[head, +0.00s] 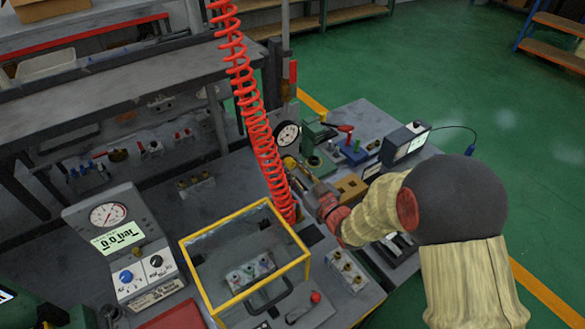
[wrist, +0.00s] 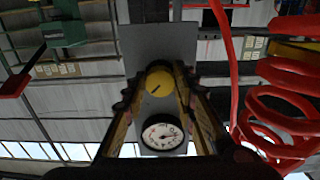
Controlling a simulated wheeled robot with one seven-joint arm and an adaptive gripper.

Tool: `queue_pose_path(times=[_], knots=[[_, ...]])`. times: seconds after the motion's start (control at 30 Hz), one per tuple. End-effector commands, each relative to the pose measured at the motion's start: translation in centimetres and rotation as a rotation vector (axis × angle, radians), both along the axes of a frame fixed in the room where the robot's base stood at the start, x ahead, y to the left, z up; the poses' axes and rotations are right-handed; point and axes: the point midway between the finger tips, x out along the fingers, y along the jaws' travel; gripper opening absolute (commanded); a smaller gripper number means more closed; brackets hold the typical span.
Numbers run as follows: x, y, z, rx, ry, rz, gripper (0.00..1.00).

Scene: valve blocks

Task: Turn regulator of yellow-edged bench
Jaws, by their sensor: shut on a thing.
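The regulator has a round yellow knob (wrist: 160,80) with a dark mark line, and a white-faced gauge (wrist: 162,134) with a black rim. In the head view the gauge (head: 287,135) stands upright behind the red coil, with the knob mostly hidden by my gripper. My gripper (head: 297,172) reaches in from the right. In the wrist view its two fingers (wrist: 158,86) lie on either side of the knob and are shut on it. The bench carries a yellow-edged clear box (head: 247,212) at its front.
A red coiled hose (head: 255,110) hangs close left of my gripper; it fills the right of the wrist view (wrist: 285,95). A grey gauge unit (head: 120,240) reading 0.0 bar stands at left. A display box (head: 405,142) and green vise-like device (head: 315,135) stand behind.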

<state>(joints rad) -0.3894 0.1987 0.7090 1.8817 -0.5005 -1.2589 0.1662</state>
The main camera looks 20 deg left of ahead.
Motion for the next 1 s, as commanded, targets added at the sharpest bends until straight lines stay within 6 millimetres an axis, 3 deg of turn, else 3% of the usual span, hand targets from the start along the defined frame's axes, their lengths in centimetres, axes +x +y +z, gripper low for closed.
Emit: queue_pose_path(times=[0.3,0.67,1.0], knots=[[-0.01,0.00,-0.01,0.000,0.000,0.000,0.02],[-0.02,0.01,-0.04,0.043,0.052,0.000,0.02],[-0.01,0.07,0.03,0.212,0.248,0.000,0.02]])
